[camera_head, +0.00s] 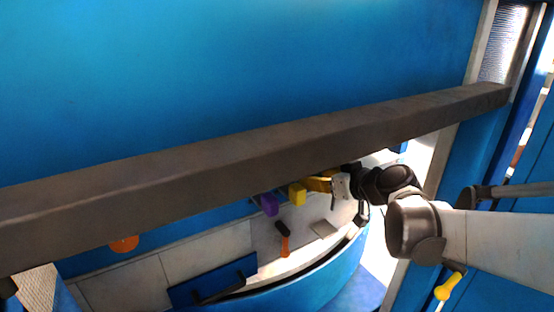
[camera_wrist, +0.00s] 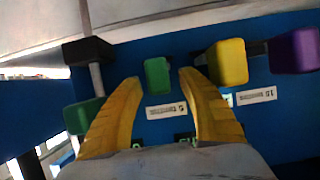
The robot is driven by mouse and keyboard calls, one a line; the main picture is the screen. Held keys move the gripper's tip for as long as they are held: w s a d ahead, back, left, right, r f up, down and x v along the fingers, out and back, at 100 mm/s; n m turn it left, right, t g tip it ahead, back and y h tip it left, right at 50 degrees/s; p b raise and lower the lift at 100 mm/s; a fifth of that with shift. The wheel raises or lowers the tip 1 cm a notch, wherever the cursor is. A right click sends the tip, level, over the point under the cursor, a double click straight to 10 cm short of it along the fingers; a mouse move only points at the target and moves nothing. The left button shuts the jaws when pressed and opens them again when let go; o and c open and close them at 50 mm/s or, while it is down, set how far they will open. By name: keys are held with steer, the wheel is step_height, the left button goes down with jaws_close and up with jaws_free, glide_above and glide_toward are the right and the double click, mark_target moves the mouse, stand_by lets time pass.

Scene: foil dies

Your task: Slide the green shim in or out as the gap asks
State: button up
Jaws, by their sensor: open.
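In the wrist view, my gripper (camera_wrist: 160,78) has its two yellow fingers spread apart and empty. A green block (camera_wrist: 157,76) appears between the fingertips, with a gap showing on each side. I cannot tell how far beyond the tips it is. A second green block (camera_wrist: 82,116) is partly hidden behind the left finger. I cannot tell for sure which green piece is the shim. In the head view, my gripper (camera_head: 320,184) is under the grey beam, right beside a yellow block (camera_head: 297,193); no green block shows there.
The yellow block (camera_wrist: 229,62) and a purple block (camera_wrist: 295,51) stand right of the fingers; a black block (camera_wrist: 88,51) is at left. White labels (camera_wrist: 166,110) mark the blue panel. A long grey beam (camera_head: 230,150) crosses above. An orange-handled tool (camera_head: 285,245) lies on the pale surface.

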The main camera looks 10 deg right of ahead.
steer(key=shift+w+f, duration=0.15)
steer(key=shift+w, duration=0.05)
steer(key=shift+c, duration=0.5)
jaws_close()
steer(key=shift+s, duration=0.1)
steer(key=s, duration=0.1)
steer(key=s+d, duration=0.1)
steer(key=s, duration=0.1)
steer(key=shift+o, duration=0.5)
jaws_free()
steer(key=shift+d, duration=0.1)
